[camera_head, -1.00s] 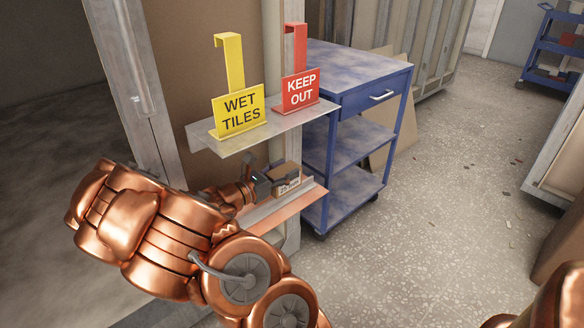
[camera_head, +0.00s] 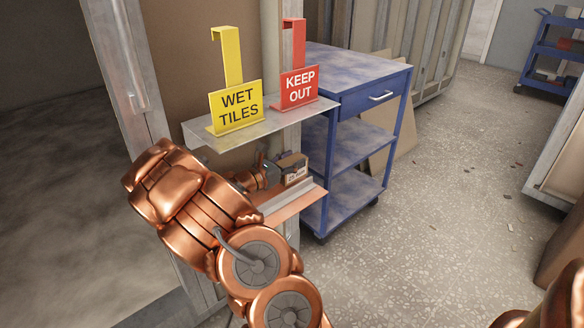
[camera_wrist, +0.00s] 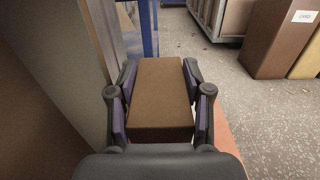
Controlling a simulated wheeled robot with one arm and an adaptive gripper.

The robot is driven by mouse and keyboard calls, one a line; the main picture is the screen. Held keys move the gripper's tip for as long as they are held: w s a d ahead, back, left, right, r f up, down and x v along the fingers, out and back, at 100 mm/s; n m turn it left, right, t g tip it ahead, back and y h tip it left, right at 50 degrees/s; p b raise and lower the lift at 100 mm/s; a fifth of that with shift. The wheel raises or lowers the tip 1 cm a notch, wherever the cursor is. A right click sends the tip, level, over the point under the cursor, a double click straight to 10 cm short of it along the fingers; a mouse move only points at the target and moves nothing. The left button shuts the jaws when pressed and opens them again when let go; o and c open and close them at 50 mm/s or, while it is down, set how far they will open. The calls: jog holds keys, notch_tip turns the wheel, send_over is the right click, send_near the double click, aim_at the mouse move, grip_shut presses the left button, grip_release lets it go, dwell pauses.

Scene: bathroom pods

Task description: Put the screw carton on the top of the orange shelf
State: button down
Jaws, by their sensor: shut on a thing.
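The screw carton is a small brown box (camera_head: 293,167) with a pale label on its side, held a little above the orange shelf (camera_head: 296,206) in the head view. The shelf is a narrow ledge with an orange face, fixed low on the post under the grey shelf. In the wrist view the carton's plain brown top (camera_wrist: 160,88) fills the space between my fingers. My gripper (camera_wrist: 160,100) is shut on the carton, with a finger on each side. In the head view my arm hides much of the gripper and the left part of the orange shelf.
Just above, a grey shelf (camera_head: 205,140) holds a yellow WET TILES sign (camera_head: 237,106) and a red KEEP OUT sign (camera_head: 299,87). A blue cart (camera_head: 352,100) stands close behind on the right. The floor to the right is open.

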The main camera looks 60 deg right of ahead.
jog(key=shift+f, duration=0.6)
jog(key=shift+f, duration=0.4)
jog(key=shift+f, duration=0.25)
jog(key=c, duration=0.7)
grip_release()
jog(key=shift+r, duration=0.65)
jog(key=p+v, duration=0.2)
jog(key=v, duration=1)
jog(key=shift+p, duration=0.35)
